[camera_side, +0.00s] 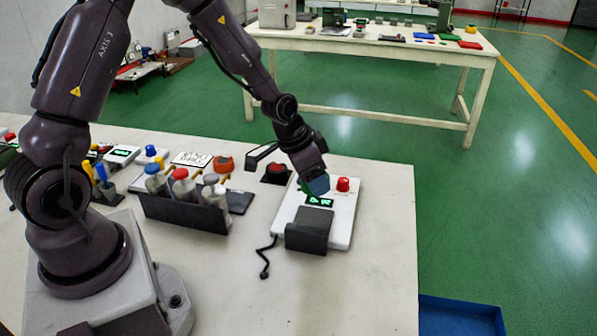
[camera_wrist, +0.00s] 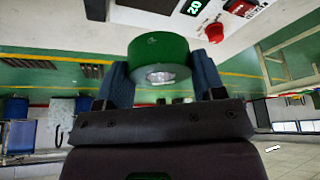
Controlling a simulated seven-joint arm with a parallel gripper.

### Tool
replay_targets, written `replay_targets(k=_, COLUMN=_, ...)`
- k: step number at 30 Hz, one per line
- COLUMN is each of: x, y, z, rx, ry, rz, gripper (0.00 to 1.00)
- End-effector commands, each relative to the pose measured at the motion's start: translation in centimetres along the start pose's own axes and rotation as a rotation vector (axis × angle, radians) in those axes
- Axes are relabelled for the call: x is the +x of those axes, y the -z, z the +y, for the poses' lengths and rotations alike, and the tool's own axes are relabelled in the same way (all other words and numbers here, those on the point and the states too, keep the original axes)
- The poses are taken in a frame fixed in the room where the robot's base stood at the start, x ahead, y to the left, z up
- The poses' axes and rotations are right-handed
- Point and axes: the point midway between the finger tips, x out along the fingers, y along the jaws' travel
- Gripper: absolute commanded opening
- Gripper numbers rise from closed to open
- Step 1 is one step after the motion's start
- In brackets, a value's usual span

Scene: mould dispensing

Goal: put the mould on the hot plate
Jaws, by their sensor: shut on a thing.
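The mould (camera_wrist: 160,56) is a short green round piece with a pale metallic spot underneath, seen in the wrist view. My gripper (camera_side: 314,184) is shut on it, with one blue finger on each side. In the side view the mould is mostly hidden by the fingers. The hot plate (camera_side: 345,212) is a white unit with a red knob, a lit green display and a dark square plate (camera_side: 308,231) at its front. My gripper hangs above the rear of the unit, behind the display. The display reads 20 in the wrist view (camera_wrist: 194,7).
A black rack (camera_side: 183,212) with several capped bottles stands left of the hot plate. A red button on a black box (camera_side: 276,173) sits behind it. A black cable lies to its front left. The table is clear at the front and right.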

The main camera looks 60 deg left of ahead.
Motion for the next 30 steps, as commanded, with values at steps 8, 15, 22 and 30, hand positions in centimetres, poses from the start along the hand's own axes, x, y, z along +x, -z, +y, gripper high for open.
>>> replay_targets(k=8, x=1.6, y=-0.8, z=0.0, rx=0.013, ry=-0.008, rz=-0.003, gripper=0.35)
replay_targets(k=15, x=4.3, y=-1.9, z=0.0, rx=0.012, ry=-0.006, rz=-0.002, gripper=0.35)
replay_targets(k=22, x=6.5, y=-2.8, z=0.0, rx=0.011, ry=-0.006, rz=-0.002, gripper=0.35)
replay_targets(k=30, x=7.7, y=-3.2, z=-0.1, rx=0.011, ry=-0.004, rz=0.000, gripper=0.35)
